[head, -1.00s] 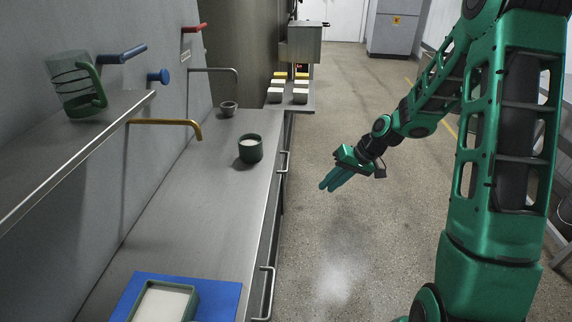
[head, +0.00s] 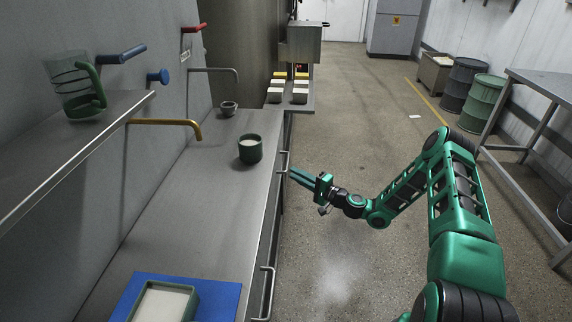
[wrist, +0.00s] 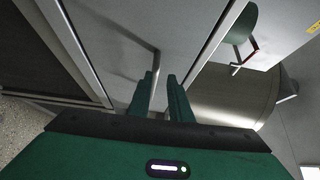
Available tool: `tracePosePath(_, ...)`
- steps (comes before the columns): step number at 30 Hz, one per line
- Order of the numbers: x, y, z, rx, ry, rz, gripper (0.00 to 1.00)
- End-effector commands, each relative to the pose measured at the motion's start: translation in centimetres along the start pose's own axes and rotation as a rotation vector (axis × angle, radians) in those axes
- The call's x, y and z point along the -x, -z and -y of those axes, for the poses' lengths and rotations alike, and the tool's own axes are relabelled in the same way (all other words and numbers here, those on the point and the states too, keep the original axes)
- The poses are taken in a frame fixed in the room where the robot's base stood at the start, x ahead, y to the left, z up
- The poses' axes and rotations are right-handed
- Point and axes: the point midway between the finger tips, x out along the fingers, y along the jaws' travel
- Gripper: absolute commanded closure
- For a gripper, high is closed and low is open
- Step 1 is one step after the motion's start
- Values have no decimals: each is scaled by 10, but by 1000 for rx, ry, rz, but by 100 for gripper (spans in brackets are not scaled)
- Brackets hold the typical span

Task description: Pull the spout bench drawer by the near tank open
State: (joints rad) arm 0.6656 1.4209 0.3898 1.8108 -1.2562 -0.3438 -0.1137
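The steel spout bench (head: 190,225) runs along the left of the head view, with drawer handles on its front edge. The farther drawer handle (head: 284,162) is a pale upright bar, and the nearer drawer handle (head: 267,292) is lower in the picture. My gripper (head: 290,174) is at the bench front by the farther handle. In the wrist view, my gripper (wrist: 160,76) has its two fingers apart, with a bar handle (wrist: 156,60) just ahead of the tips on a grey drawer front (wrist: 110,45). I cannot tell whether they touch. The drawer looks shut.
A green cup of white stuff (head: 250,149) and a small grey bowl (head: 228,108) stand on the bench. A yellow spout (head: 165,122) reaches over it. A blue mat (head: 218,300) bears a white-filled tray (head: 165,301). Floor (head: 345,120) right of the bench is clear.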

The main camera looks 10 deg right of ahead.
Motion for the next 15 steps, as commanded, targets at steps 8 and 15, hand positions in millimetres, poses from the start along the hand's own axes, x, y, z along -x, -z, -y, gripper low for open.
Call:
tracePosePath(8, 10, 29, -20, -121, 100, -162, 82)
tracePosePath(15, -4, 34, -21, -132, 111, -178, 82)
